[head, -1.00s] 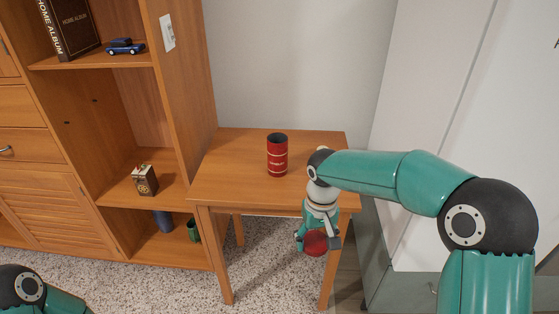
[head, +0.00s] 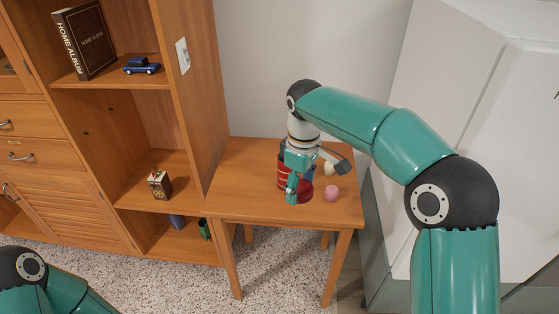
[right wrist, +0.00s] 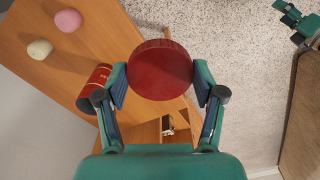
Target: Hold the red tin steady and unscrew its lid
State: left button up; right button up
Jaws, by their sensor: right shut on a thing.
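The red tin (head: 283,171) stands on the small wooden table, partly hidden behind my right gripper in the head view. The right wrist view shows its red side with a thin gold line (right wrist: 98,82), left of the fingers. My right gripper (head: 300,190) is shut on the round red lid; the lid (right wrist: 160,69) sits between both fingertips in the right wrist view, apart from the tin. My left gripper (right wrist: 292,17) shows small at the top right corner of the right wrist view, away from the tin; its jaws are too small to read.
A pink rounded thing (head: 331,192) and a cream one (head: 329,168) lie on the table (head: 245,185) right of the tin. A wooden shelf unit (head: 190,110) stands close on the left, a wall behind. A white slanted surface (head: 470,90) is at the right.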

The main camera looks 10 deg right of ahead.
aim_at(283, 172)
jog(key=i, duration=0.9)
jog(key=z, duration=0.05)
